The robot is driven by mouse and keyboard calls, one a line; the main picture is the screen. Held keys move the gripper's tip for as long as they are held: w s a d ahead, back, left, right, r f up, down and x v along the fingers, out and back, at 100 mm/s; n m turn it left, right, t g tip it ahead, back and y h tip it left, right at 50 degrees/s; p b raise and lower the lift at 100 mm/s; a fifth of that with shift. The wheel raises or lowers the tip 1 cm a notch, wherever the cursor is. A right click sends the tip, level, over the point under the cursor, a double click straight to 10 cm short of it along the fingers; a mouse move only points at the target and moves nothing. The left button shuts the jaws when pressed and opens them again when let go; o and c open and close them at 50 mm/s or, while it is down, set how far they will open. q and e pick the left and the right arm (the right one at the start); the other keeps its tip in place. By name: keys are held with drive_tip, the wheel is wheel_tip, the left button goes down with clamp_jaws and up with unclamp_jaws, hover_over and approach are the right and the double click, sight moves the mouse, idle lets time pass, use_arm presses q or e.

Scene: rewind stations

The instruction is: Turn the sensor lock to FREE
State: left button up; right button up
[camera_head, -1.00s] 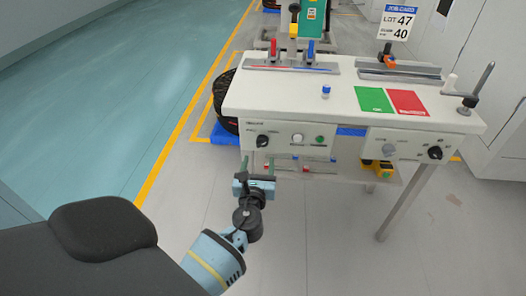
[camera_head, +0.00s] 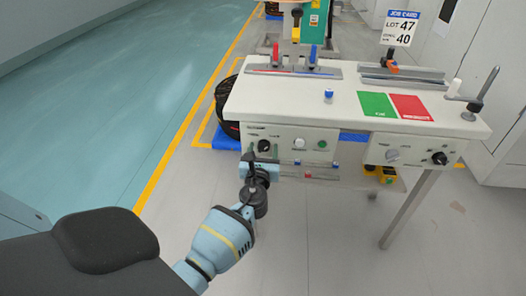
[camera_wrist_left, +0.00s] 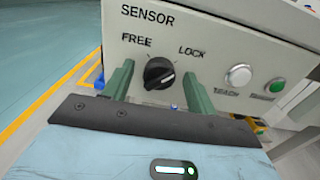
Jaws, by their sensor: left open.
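The sensor lock is a black round knob (camera_wrist_left: 159,73) on a white panel marked SENSOR, with FREE at its upper left and LOCK at its upper right. A pale mark on the knob lies on its right side, toward the LOCK side. In the head view the knob (camera_head: 264,146) is at the left of the bench front. My left gripper (camera_head: 262,157) is open in front of it. In the left wrist view its green fingers stand one on each side of the knob, with gaps visible. I cannot tell how far the fingertips are from the panel. My right gripper is not in view.
A white button (camera_wrist_left: 238,77) and a green button (camera_wrist_left: 275,86) sit right of the knob. Another panel with a black knob (camera_head: 439,158) is farther right. Green (camera_head: 377,104) and red (camera_head: 410,107) pads lie on the bench top (camera_head: 270,98). Clear floor lies to the left.

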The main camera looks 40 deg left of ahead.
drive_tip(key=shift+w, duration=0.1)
use_arm(q)
drive_tip(key=c, duration=1)
